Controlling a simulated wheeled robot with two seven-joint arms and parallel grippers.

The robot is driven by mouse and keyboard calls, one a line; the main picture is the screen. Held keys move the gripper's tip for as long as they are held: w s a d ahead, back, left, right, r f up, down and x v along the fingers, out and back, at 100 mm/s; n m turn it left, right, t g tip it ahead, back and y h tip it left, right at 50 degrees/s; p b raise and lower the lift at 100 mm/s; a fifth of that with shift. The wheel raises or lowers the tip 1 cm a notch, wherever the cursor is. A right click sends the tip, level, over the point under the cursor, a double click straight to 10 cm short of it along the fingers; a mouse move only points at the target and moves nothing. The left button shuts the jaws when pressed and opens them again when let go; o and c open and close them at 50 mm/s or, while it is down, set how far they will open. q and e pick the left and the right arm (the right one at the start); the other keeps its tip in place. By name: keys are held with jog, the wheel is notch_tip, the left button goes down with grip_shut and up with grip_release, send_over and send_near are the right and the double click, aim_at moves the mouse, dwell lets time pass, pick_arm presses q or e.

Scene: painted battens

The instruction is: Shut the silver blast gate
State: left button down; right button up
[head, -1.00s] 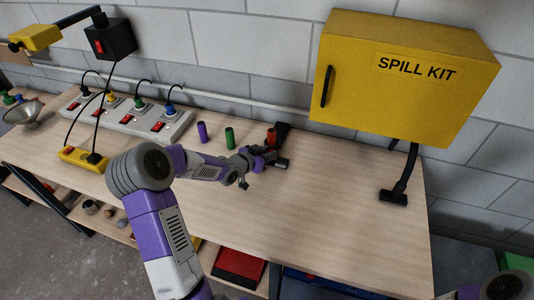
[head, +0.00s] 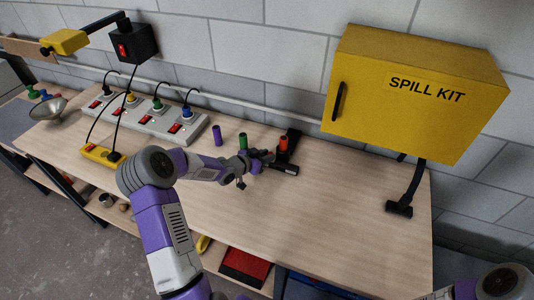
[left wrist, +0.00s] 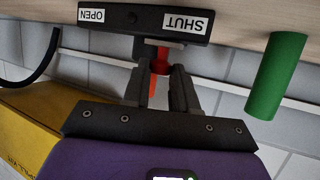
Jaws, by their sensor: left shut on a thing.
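The blast gate shows in the head view as a dark piece (head: 285,168) on the bench; its silver colour is not clear here. In the left wrist view its black bar (left wrist: 143,22) appears upside down, with an OPEN label on the left and a SHUT label on the right. A red handle (left wrist: 160,66) sits below the bar, nearer the SHUT label. My left gripper (head: 262,160), also in the left wrist view (left wrist: 162,78), is shut on this handle. Its fingers partly hide the handle. My right gripper is not in view.
Purple (head: 217,135) and green (head: 243,141) cylinders stand left of the gate. The green one also shows close by in the left wrist view (left wrist: 276,76). A yellow SPILL KIT cabinet (head: 400,115) hangs right. A power strip (head: 150,122) lies left. The bench's front right (head: 340,225) is clear.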

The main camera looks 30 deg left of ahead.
pick_arm(q)
jog(key=shift+a, duration=0.25)
jog(key=c, duration=0.9)
grip_release()
jog(key=shift+a, duration=0.1)
jog(key=shift+s, duration=0.1)
jog(key=p+v, duration=0.1)
jog(key=v, duration=0.6)
jog(key=shift+s+r, duration=0.1)
jog(key=shift+s, duration=0.15)
